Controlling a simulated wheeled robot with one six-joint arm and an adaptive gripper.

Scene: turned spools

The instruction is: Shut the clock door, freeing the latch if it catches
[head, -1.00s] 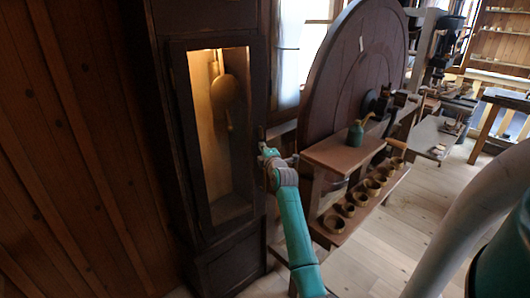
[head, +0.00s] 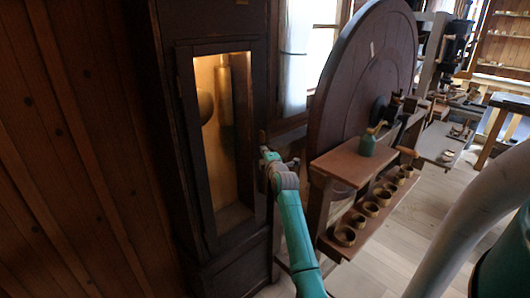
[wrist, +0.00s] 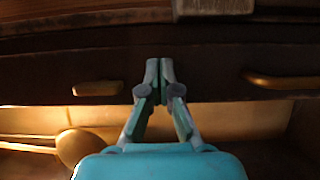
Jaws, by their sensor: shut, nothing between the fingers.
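The tall dark clock case (head: 225,20) stands left of centre in the head view. Its narrow glazed door (head: 184,120) shows a lit inside with a round pendulum bob (head: 205,107). I cannot tell whether the door is fully flush. In the wrist view a dark wooden stile (wrist: 215,85) crosses the picture, with a brass fitting (wrist: 97,88) at left and a longer brass piece (wrist: 285,82), perhaps the latch, at right. My gripper (wrist: 160,66) is shut and empty, its tips over the stile between them; contact is unclear. In the head view it is at the door's right edge.
Several small cups (head: 371,209) line the lower shelf. A plank wall (head: 70,150) is at left; open floor (head: 440,220) lies to the right.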

